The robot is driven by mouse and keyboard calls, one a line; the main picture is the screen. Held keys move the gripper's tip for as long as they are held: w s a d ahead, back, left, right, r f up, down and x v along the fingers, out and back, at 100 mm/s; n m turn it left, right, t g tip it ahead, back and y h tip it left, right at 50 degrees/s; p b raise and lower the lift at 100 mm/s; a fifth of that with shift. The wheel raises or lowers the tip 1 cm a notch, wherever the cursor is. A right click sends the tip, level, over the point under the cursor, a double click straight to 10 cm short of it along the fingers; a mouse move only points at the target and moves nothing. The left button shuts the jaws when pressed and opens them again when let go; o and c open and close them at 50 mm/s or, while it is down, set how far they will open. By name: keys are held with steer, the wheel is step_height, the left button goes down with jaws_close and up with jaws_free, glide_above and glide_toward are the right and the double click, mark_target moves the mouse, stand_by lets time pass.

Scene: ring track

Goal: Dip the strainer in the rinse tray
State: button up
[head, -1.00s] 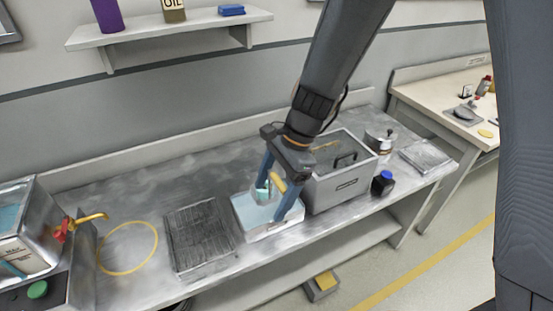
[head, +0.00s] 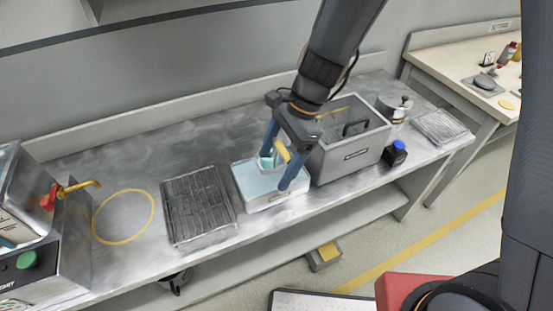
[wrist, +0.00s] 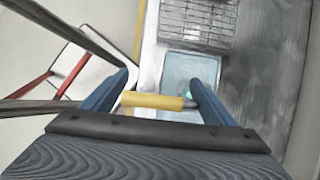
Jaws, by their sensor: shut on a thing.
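The rinse tray (head: 270,198) is a white rectangular tray of pale blue liquid on the metal bench; it also shows in the wrist view (wrist: 205,68). My gripper (head: 275,171) is over the tray, pointing down, with its blue fingers around a yellow handle. This handle belongs to the strainer (head: 282,152), and it also crosses between the fingers in the wrist view (wrist: 152,101). The strainer's bowl is mostly hidden behind the fingers and handle. I cannot tell whether it touches the liquid.
A grey lidless tank (head: 345,160) stands close on the tray's right. A blue-capped dark jar (head: 396,153) stands right of the tank.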

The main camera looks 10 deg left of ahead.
step_height(320, 180, down, 9)
steer(key=b, duration=0.6)
steer(key=shift+f, duration=0.2)
stand_by(0.4)
steer(key=shift+r, duration=0.1)
stand_by(1.8)
step_height(320, 180, up, 9)
steer(key=p, duration=0.8)
steer(key=shift+f, duration=0.2)
steer(key=shift+p, duration=0.3)
stand_by(1.2)
step_height(320, 180, up, 4)
steer(key=p, duration=0.4)
steer(key=shift+w, duration=0.15)
stand_by(0.4)
